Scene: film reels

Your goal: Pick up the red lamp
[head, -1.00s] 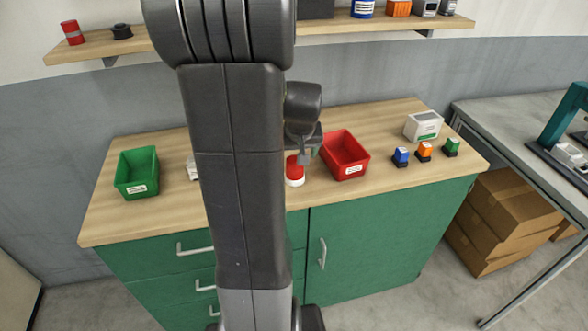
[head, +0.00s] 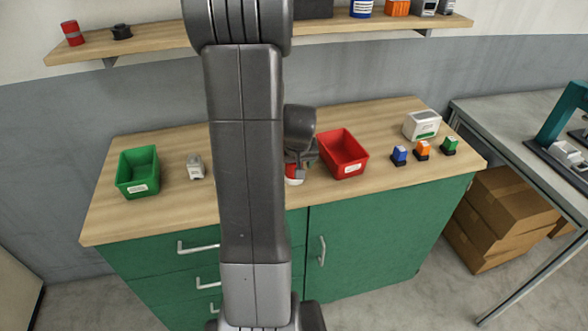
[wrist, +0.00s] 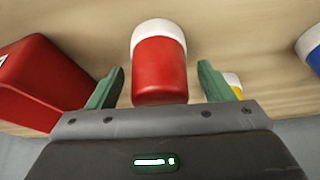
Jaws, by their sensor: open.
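The red lamp is a red cylinder with a white end. In the wrist view the red lamp (wrist: 160,70) stands in the middle, between the two green fingers of my gripper (wrist: 160,85). The fingers are apart, one on each side, with a gap to the lamp on both sides. In the head view the lamp (head: 291,173) is on the counter, left of the red bin, partly covered by my arm and gripper (head: 299,168).
A red bin (head: 343,168) stands just right of the lamp. A green bin (head: 138,187) and a small grey item (head: 195,168) are at left. Blue (head: 399,156), orange (head: 422,151) and green (head: 449,146) items and a white box (head: 422,126) stand at right.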

